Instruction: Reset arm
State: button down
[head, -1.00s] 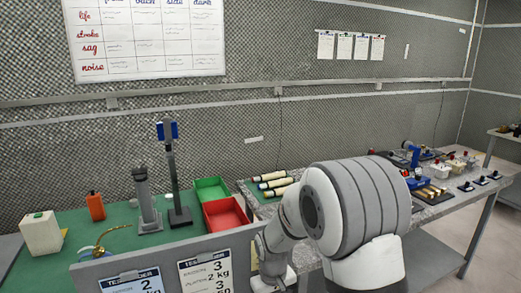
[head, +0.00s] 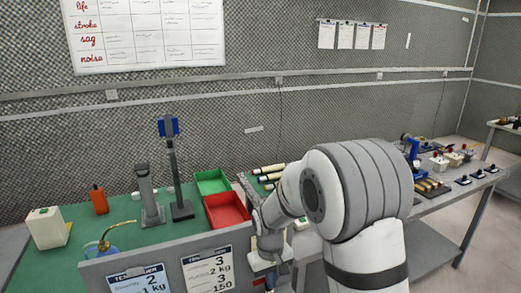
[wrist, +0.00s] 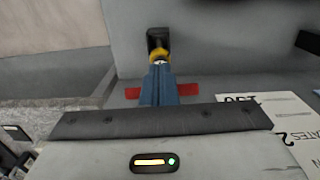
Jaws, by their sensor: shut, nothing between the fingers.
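My gripper (wrist: 158,66) shows in the wrist view as two blue fingers pressed together, pointing away from the dark plate and grey wrist body. They look shut and empty. Just beyond the tips is a yellow collared piece (wrist: 158,55) in a black holder (wrist: 157,38) on a grey upright surface; I cannot tell whether the tips touch it. In the head view my arm bends down at the right end of the grey panel (head: 100,270), and a bit of the gripper (head: 270,280) shows at the bottom edge.
A second bench with several parts runs right, partly hidden by my arm.

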jog(key=shift+d+r, duration=0.15)
jog(key=shift+r, duration=0.15)
jog(key=s+d+r+m+t, duration=0.2)
jog(key=s+d+r, duration=0.4)
jog(key=s+r, duration=0.2)
jog(key=s+d+r+m+t, duration=0.1)
jog(key=s+d+r+m, duration=0.1)
jog(key=s+d+r, duration=0.3)
jog(key=s+r, duration=0.3)
jog(key=s, duration=0.4)
jog(key=shift+d+m+t+y, duration=0.3)
jog(key=shift+d+t, duration=0.1)
